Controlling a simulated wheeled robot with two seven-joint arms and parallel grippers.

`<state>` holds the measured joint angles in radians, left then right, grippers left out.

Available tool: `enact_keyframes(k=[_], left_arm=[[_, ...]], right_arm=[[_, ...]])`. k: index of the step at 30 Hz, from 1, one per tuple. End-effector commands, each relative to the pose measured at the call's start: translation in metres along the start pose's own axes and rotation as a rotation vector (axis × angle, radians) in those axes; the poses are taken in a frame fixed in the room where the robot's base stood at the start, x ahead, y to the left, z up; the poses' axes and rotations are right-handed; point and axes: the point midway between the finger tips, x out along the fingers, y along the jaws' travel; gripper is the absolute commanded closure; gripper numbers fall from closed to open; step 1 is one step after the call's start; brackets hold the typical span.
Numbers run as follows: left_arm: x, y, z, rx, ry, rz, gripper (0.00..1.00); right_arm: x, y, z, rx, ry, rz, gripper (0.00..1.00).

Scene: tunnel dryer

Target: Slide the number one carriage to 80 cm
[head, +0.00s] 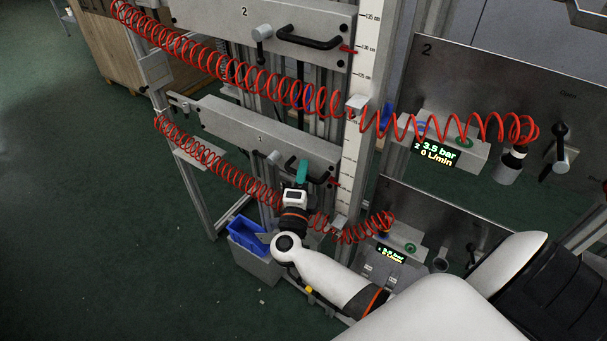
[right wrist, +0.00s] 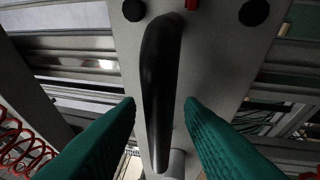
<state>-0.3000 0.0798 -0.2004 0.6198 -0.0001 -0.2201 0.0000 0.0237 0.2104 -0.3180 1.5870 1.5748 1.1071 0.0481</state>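The number one carriage (head: 225,117) is the lower grey plate marked 1, on the upright frame in the head view. It carries a black bar handle (head: 318,180), a grey knob lever (head: 273,157) and a red pointer (head: 335,182) beside the vertical cm scale (head: 349,155). The lower scale figures are too small to read. My right gripper (head: 302,172) is at this handle. In the right wrist view its green fingers (right wrist: 160,102) are open, one on each side of the black handle (right wrist: 158,75), with gaps visible. My left gripper is not in view.
The number two carriage (head: 225,17) is above. Red coiled hoses (head: 195,150) hang across the frame close to my right arm. A grey bin (head: 255,262) with a blue tray (head: 247,234) stands below. Panels with gauges (head: 435,153) are at right. The floor at left is clear.

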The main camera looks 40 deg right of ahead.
Motion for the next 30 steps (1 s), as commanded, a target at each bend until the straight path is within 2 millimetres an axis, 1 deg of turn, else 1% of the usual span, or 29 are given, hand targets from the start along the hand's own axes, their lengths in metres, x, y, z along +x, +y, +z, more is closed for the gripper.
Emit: enact_keyframes(k=[1, 6, 14, 17, 20, 30], left_arm=[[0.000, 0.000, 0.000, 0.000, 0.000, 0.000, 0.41], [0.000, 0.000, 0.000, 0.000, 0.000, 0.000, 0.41], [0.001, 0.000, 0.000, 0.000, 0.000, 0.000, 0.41], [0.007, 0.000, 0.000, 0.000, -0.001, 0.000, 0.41], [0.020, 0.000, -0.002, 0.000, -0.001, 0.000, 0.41], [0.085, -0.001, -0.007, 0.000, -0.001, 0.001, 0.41]], right_arm=[[0.000, 0.000, 0.000, 0.000, 0.000, 0.000, 0.72], [0.000, 0.000, 0.000, 0.000, 0.000, 0.000, 1.00], [-0.001, -0.001, 0.000, 0.000, 0.000, -0.001, 1.00], [-0.003, -0.009, -0.001, 0.000, 0.001, -0.003, 1.00], [-0.006, -0.026, -0.002, -0.001, 0.001, -0.007, 1.00], [-0.022, -0.113, -0.007, -0.003, 0.001, -0.015, 1.00]])
